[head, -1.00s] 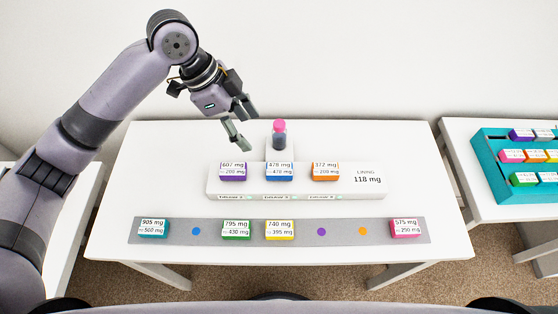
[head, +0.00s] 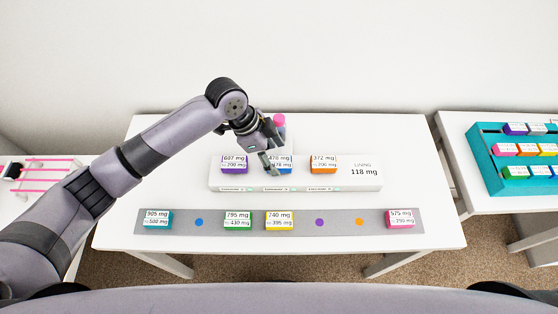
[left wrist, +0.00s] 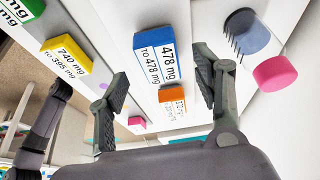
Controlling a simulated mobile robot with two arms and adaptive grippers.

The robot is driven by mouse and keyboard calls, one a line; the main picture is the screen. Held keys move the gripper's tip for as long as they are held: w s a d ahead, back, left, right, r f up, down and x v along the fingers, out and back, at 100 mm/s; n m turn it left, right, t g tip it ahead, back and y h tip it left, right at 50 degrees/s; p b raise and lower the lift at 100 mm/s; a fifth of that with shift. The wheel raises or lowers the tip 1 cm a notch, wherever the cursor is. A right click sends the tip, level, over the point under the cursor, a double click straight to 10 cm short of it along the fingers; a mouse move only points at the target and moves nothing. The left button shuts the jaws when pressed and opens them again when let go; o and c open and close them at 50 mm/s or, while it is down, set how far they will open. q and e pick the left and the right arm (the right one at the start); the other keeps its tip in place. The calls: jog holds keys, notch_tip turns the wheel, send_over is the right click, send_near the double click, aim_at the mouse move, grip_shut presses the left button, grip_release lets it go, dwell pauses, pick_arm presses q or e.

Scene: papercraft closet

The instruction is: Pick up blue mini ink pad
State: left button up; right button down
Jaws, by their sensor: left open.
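The blue mini ink pad (head: 283,160), with a white label reading 478 mg, sits in the middle place of the white stand (head: 347,183). My left gripper (head: 271,164) is over it in the head view and hides part of it. In the left wrist view the blue ink pad (left wrist: 160,52) shows ahead of the gripper (left wrist: 163,78), between the directions of the two spread fingers. The fingers are open with nothing between their tips. I cannot tell whether either finger touches the pad. My right gripper is not in view.
A purple pad (head: 234,163) and an orange pad (head: 323,163) stand either side. A pink-capped bottle (head: 279,121) is close behind. A grey strip (head: 350,229) in front holds teal, green, yellow and pink pads. A teal rack (head: 488,153) stands on the right table.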

aim_at(279, 164)
pick_arm(q)
jog(key=shift+x, duration=1.25)
jog(key=shift+c, duration=0.6)
jog(key=c, duration=1.2)
jog(key=shift+r, duration=0.15)
